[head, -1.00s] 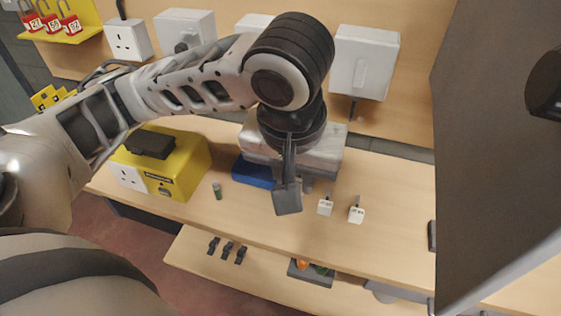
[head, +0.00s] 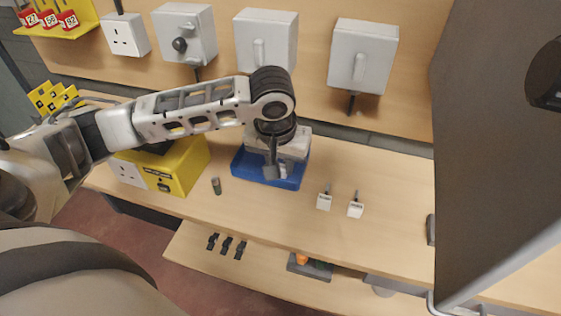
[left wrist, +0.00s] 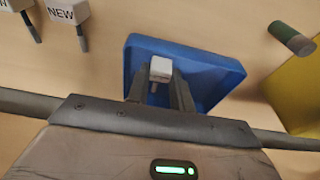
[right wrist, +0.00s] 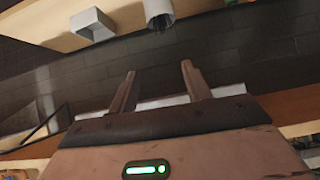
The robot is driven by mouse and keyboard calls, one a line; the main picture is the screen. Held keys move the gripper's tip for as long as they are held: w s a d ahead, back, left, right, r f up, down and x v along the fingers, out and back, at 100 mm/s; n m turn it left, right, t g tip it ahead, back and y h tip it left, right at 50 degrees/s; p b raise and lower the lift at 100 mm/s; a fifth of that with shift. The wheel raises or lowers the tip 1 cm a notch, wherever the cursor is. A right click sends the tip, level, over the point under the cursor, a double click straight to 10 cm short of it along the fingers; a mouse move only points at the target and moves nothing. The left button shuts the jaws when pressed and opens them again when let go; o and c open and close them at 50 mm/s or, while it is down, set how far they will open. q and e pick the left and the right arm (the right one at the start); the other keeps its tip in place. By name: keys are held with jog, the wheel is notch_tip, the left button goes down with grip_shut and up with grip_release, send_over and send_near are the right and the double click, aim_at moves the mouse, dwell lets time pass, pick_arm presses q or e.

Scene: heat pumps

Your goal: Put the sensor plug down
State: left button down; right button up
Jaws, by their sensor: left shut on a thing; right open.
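My left gripper (head: 275,172) is over the blue tray (head: 240,168) on the bench. In the left wrist view, the left gripper (left wrist: 160,82) is shut on a small white plug (left wrist: 160,68) with a short grey stem. The plug appears inside the outline of the blue tray (left wrist: 215,68); whether it touches the tray floor cannot be told. Two other white plugs (head: 324,201) (head: 355,209) lie on the bench to the right; one in the left wrist view (left wrist: 68,10) reads "NEW". My right gripper (right wrist: 158,85) is open and empty, seen only in the right wrist view.
A yellow box (head: 185,165) and a small green cylinder (head: 216,186) stand left of the tray. Grey boxes (head: 362,57) are on the back panel. A large grey panel (head: 490,150) blocks the right side. Black clips (head: 227,245) lie on the lower shelf.

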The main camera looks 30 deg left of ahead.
pick_arm(q)
jog(key=shift+f, duration=0.25)
jog(key=c, duration=1.2)
grip_release()
jog(key=shift+c, duration=0.2)
jog(key=shift+r, duration=0.1)
jog(key=shift+r, duration=0.4)
jog(key=v, duration=1.1)
jog(key=shift+s+d, duration=0.1)
